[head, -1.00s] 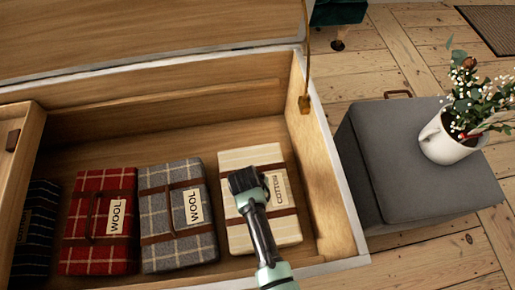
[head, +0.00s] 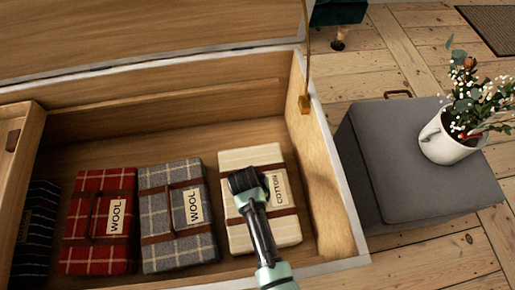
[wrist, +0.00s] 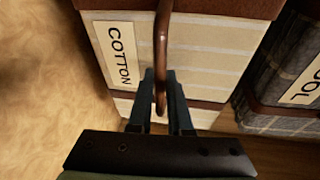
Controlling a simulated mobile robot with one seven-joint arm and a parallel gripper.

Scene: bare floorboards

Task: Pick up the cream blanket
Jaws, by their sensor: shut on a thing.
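The cream blanket (head: 246,158) is a folded striped bundle with brown straps and a COTTON label, at the right end of the open wooden chest. My gripper (head: 243,181) is over it in the head view, hiding part of its middle. In the wrist view, the fingers of my gripper (wrist: 160,92) are shut around the brown strap handle (wrist: 161,45) of the cream blanket (wrist: 205,60). The blanket appears to rest on the chest floor.
A grey checked wool blanket (head: 163,222), a red plaid wool blanket (head: 88,242) and a dark striped blanket (head: 36,225) lie to the left. The chest's right wall (head: 318,165) is close by. A grey ottoman (head: 400,190) outside bears a white mug of flowers (head: 450,142).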

